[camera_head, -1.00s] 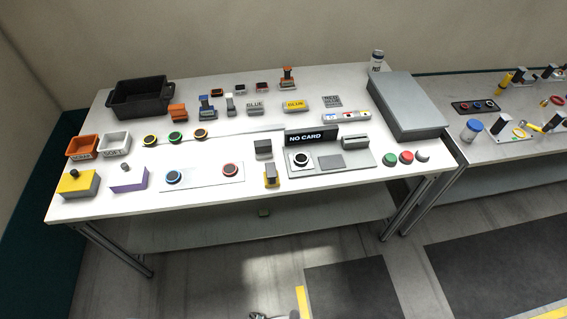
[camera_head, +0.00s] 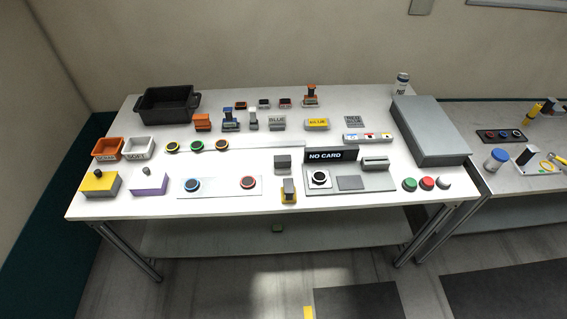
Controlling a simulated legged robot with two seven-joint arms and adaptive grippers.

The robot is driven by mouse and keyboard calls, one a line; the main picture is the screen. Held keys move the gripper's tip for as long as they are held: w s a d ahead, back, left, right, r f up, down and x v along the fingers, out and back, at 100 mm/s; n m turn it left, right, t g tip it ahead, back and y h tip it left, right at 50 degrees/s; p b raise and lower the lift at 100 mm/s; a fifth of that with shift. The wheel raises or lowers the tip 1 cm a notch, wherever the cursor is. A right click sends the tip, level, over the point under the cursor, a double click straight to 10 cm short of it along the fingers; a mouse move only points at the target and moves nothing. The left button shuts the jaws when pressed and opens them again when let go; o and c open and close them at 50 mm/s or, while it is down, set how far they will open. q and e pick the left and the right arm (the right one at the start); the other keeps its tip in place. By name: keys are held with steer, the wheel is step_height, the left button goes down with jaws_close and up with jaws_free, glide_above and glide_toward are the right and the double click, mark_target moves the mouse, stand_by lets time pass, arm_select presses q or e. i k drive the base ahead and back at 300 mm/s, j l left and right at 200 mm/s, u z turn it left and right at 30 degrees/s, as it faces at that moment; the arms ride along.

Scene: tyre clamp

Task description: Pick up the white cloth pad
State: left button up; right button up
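I cannot make out a white cloth pad for certain in the head view. The white table (camera_head: 240,155) carries many small items. White things on it are an open white bin (camera_head: 138,149) at the left, with lettering on its front, and a flat white panel (camera_head: 217,188) near the front edge, bearing a blue-ringed and a red-ringed button. Neither is clearly cloth. Neither of my grippers is in view.
A black tray (camera_head: 167,103) stands at the back left and a large grey box (camera_head: 430,132) at the right. A "NO CARD" sign (camera_head: 330,155) stands mid-table. Orange bin (camera_head: 107,149) and yellow-topped box (camera_head: 100,183) are at the left. A second table (camera_head: 525,185) adjoins at right.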

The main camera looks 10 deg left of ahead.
mark_target(282, 163)
steer(key=i+l, duration=0.3)
steer(key=i+l+u, duration=0.1)
steer(key=i+l, duration=0.2)
steer(key=i, duration=0.25)
